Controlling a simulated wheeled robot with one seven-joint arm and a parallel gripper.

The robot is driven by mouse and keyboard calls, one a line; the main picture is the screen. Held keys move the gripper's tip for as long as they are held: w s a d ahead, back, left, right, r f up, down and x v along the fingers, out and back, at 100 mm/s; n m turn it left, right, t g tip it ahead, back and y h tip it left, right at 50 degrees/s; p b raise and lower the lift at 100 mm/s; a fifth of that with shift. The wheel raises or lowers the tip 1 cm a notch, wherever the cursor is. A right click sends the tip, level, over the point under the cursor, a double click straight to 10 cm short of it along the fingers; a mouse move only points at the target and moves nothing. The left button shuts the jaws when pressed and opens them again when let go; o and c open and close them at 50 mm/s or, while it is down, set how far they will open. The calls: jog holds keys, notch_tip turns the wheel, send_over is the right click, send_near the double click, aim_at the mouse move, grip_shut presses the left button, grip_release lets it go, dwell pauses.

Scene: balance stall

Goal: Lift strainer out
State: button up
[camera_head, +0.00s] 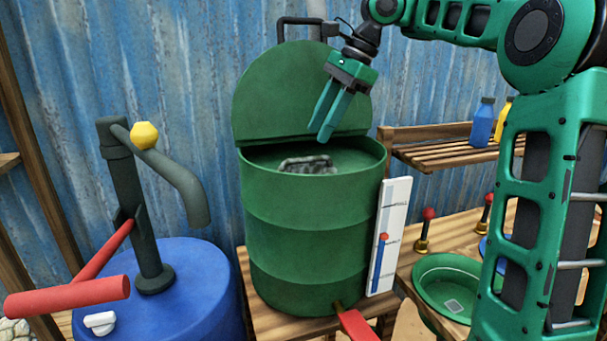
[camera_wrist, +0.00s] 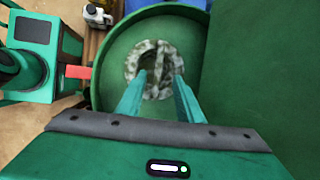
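A mottled grey-white piece, which looks like the strainer (camera_head: 308,165), shows inside the open green drum (camera_head: 305,235). In the wrist view the strainer (camera_wrist: 150,47) is a round, ring-like shape with a darker middle, inside the drum (camera_wrist: 112,42). My gripper (camera_head: 320,136) is above the drum mouth, pointing down, with its fingers apart and nothing between them. In the wrist view the gripper's fingertips (camera_wrist: 160,76) overlap the strainer in the picture, but the head view shows them above it. The strainer's lower part is hidden by the drum wall.
The drum's raised lid (camera_head: 275,100) stands close behind my gripper. A blue barrel (camera_head: 200,295) with a hand pump (camera_head: 130,180) is at left. A white level gauge (camera_head: 398,215) is on the drum's right side. A green bowl (camera_head: 425,290) sits at right.

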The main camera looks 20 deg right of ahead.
aim_at(305, 161)
jog(key=shift+d+x, duration=0.2)
jog(key=shift+x, duration=4.65)
grip_shut()
